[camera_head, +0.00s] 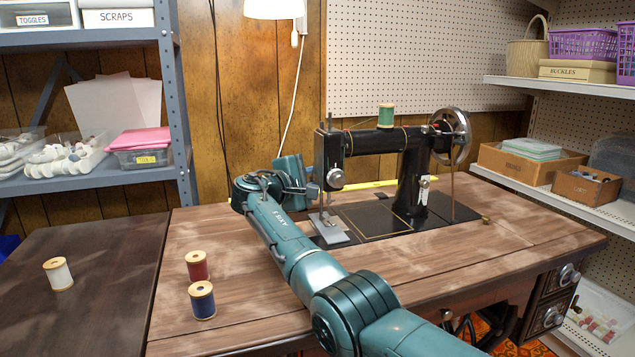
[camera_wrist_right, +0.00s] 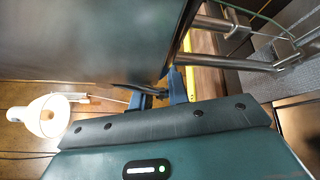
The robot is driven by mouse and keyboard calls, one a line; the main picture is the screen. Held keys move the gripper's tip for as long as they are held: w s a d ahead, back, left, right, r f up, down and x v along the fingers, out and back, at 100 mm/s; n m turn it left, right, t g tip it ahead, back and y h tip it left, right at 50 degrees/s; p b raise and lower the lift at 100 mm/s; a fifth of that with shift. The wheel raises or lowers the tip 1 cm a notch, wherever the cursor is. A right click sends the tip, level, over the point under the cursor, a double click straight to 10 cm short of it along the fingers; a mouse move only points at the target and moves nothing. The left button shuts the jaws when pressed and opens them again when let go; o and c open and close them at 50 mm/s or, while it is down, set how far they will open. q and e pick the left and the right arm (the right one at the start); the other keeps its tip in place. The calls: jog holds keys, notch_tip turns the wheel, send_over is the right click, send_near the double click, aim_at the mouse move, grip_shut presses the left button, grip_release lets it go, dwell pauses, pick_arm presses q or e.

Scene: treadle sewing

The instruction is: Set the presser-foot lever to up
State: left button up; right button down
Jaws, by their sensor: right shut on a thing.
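The black sewing machine (camera_head: 385,141) stands on the wooden table, with its needle and presser-foot area (camera_head: 326,212) at its left end. My right arm reaches in from the lower right, and its gripper (camera_head: 314,191) is at the left end of the machine head, low beside it. In the right wrist view, the blue fingertips (camera_wrist_right: 159,97) are closed around the end of a small dark lever (camera_wrist_right: 133,86), which looks like the presser-foot lever, under the machine head (camera_wrist_right: 85,40). The lever is mostly hidden in the head view, and whether it is up or down cannot be told. My left gripper is not in view.
Red (camera_head: 197,265) and blue (camera_head: 202,300) thread spools stand at the table's left front; a white spool (camera_head: 58,274) is on the dark side table. A green spool (camera_head: 386,115) sits atop the machine. A yellow tape (camera_head: 372,184) lies behind it. A lamp (camera_head: 273,9) hangs above.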

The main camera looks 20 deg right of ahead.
jog(key=shift+w+d+f+m+h+b, duration=0.1)
jog(key=shift+w+f+m+h+b, duration=0.15)
jog(key=shift+m+b, duration=0.3)
jog(key=shift+w+r+m+t+h, duration=0.1)
jog(key=shift+r+m+t+h, duration=0.15)
jog(key=shift+r+t, duration=0.05)
jog(key=shift+w+r+m+b, duration=0.1)
jog(key=shift+r+m+b, duration=0.3)
jog(key=shift+m, duration=0.1)
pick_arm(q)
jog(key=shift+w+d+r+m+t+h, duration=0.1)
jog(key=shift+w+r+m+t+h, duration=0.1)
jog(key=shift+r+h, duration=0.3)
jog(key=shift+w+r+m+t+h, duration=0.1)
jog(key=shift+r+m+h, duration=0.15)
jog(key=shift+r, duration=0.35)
pick_arm(e)
jog(key=c, duration=1.6)
grip_release()
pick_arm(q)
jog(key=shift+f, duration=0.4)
pick_arm(e)
jog(key=shift+o, duration=0.7)
jog(key=shift+r, duration=0.1)
